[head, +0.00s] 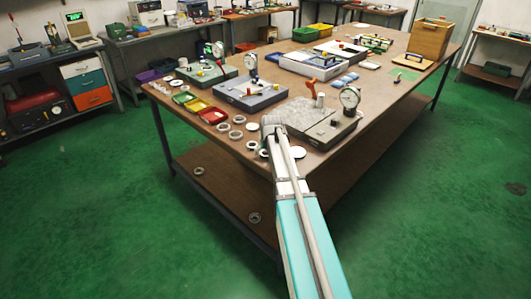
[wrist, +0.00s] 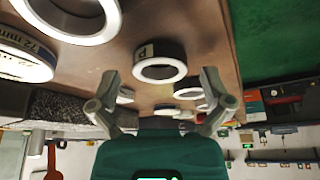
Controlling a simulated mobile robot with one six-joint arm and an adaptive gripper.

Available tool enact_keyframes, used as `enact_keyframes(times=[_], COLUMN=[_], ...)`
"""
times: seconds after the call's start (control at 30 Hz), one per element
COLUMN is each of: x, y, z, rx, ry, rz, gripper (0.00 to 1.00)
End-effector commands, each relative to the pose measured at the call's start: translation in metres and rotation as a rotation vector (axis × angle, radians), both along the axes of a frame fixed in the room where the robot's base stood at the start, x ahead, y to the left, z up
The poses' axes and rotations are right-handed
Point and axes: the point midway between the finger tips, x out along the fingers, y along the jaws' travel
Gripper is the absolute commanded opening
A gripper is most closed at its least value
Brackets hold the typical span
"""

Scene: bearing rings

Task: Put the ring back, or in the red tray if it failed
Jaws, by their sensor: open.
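Several bearing rings lie along the near left edge of the table, among them one grey ring (head: 236,134). The red tray (head: 213,116) is at the table's left edge, empty as far as I can tell. My gripper (head: 271,124) is over the near edge, beside the rings and the granite plate. In the wrist view my gripper (wrist: 160,78) is open, its two fingers spread apart. A dark-sided ring (wrist: 160,70) with a white rim and a "P" label shows between and beyond the fingers. I cannot tell which ring the task means.
A grey block with a dial gauge (head: 349,98) stands right of my gripper. A blue-grey fixture (head: 250,93) stands behind it. Yellow (head: 197,106) and green trays adjoin the red one. Two rings lie on the lower shelf (head: 225,185). The green floor in front is clear.

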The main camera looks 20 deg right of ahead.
Motion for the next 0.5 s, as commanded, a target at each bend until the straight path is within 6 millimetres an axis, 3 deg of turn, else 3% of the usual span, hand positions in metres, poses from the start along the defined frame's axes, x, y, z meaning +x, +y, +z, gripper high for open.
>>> enact_keyframes(times=[0.5], x=[-0.004], y=[0.001], z=[0.014], rx=[0.000], ry=[0.000], rz=[0.000], gripper=[1.00])
